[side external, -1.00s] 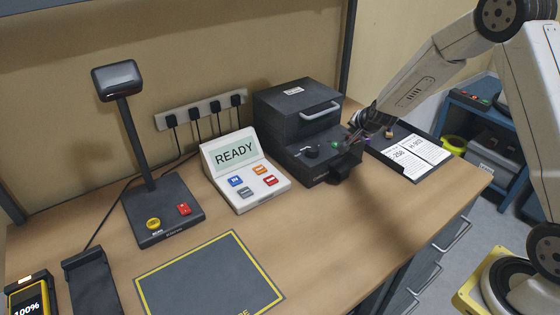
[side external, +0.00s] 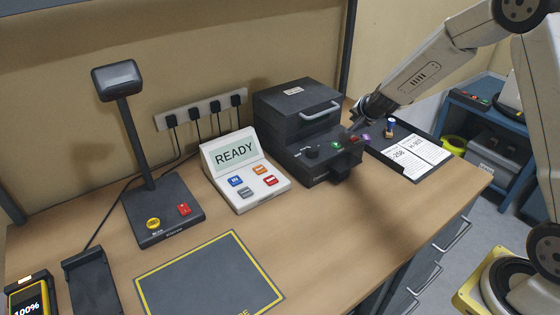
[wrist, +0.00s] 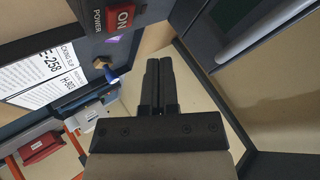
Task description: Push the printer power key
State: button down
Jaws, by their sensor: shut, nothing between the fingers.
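The printer (side external: 300,115) is the dark box with a grey handle at the back of the bench. A green button (side external: 337,145) and a small red key (side external: 353,138) show on its front part. In the wrist view the red key (wrist: 121,18) reads ON, with POWER printed beside it on the dark panel. My gripper (side external: 356,114) is above and behind the printer's front right corner, apart from the red key. In the wrist view my gripper (wrist: 158,62) has its fingers together with nothing between them; the key is off to their upper left.
A black clipboard with white sheets (side external: 409,154) lies right of the printer, with a small blue-topped item (side external: 390,127) beyond. A READY terminal (side external: 246,171), a scanner stand (side external: 168,207) and a yellow-edged mat (side external: 210,278) are to the left.

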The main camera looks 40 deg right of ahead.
jog(key=shift+r, duration=1.2)
dwell(1.1)
